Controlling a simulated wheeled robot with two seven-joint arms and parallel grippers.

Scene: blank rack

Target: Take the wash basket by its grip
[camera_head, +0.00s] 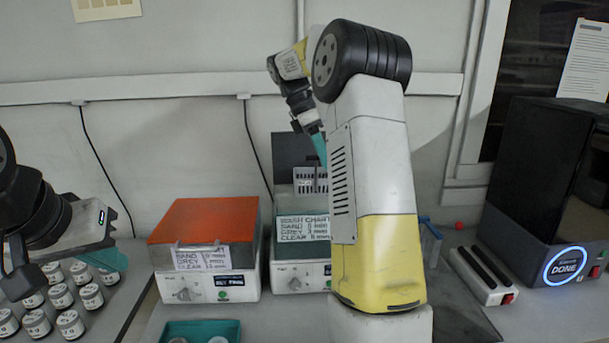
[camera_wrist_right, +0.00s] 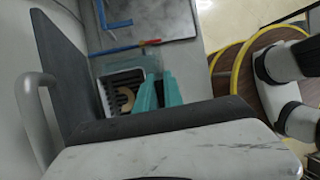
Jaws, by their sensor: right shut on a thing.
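The wash basket (camera_head: 304,181), a small grey slotted box, shows in the head view at the open dark-lidded machine, partly hidden by my right arm. My right gripper (camera_head: 319,149) reaches down to it with teal fingers. In the right wrist view, the teal fingers of my right gripper (camera_wrist_right: 159,92) are close together and shut on the basket's grip, which they mostly hide. The slotted basket (camera_wrist_right: 115,90) is beside them, with a tan curved piece in it. I cannot tell whether the basket touches what is below. My left gripper (camera_head: 106,259) is at the left, above several jars, its finger gap unclear.
An orange-lidded machine (camera_head: 203,221) stands left of the labelled machine (camera_head: 286,277). Several white jars (camera_head: 60,297) stand at the left. A teal tray (camera_head: 181,328) is at the front. A black device with a blue DONE ring (camera_head: 534,190) and a white slotted block (camera_head: 479,273) stand right.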

